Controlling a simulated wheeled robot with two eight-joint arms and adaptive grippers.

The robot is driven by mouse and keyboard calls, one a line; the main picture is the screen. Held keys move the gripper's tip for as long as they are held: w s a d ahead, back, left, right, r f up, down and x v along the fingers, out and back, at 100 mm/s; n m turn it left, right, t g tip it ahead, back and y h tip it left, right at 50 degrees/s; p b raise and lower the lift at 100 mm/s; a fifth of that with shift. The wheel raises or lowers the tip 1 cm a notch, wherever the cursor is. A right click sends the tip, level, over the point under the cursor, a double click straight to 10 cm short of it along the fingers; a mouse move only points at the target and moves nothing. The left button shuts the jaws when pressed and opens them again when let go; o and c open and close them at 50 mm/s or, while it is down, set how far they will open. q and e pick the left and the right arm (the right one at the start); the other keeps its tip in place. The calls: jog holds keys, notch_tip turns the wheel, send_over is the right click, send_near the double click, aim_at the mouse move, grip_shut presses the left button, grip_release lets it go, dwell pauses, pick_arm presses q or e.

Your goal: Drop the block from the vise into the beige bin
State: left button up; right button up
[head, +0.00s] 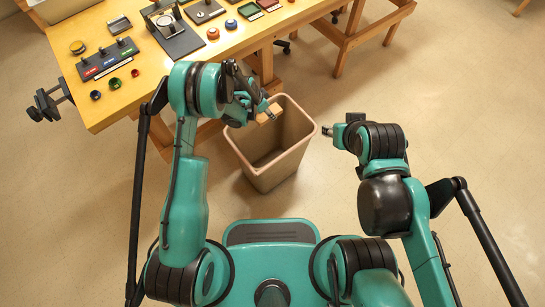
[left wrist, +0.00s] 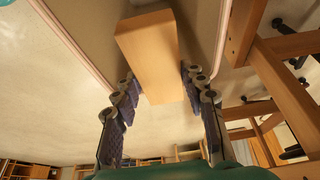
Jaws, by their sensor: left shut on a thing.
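The wooden block (head: 268,114) is a light tan bar, seen at the bin's upper rim in the head view. My left gripper (head: 264,110) is shut on it, above the opening of the beige bin (head: 275,178). In the left wrist view the block (left wrist: 150,50) sits between the two fingers of my left gripper (left wrist: 158,80), with the bin's walls on both sides beyond it. The dark vise (head: 48,103) is on the table's left edge; no block shows in it. My right gripper (head: 332,131) is right of the bin, apart from it; its finger opening is unclear.
The wooden table (head: 150,90) stands behind the bin. It carries a dark tray (head: 108,58) with colored labels, several small round parts and a dark fixture (head: 172,30). The floor (head: 480,130) to the right is clear.

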pick_arm(q)
jog(key=shift+f+b, duration=0.65)
jog(key=shift+f, duration=1.1)
jog(key=o, duration=1.2)
jog(key=shift+o, duration=0.2)
jog(key=shift+r, duration=0.1)
jog(key=v, duration=1.2)
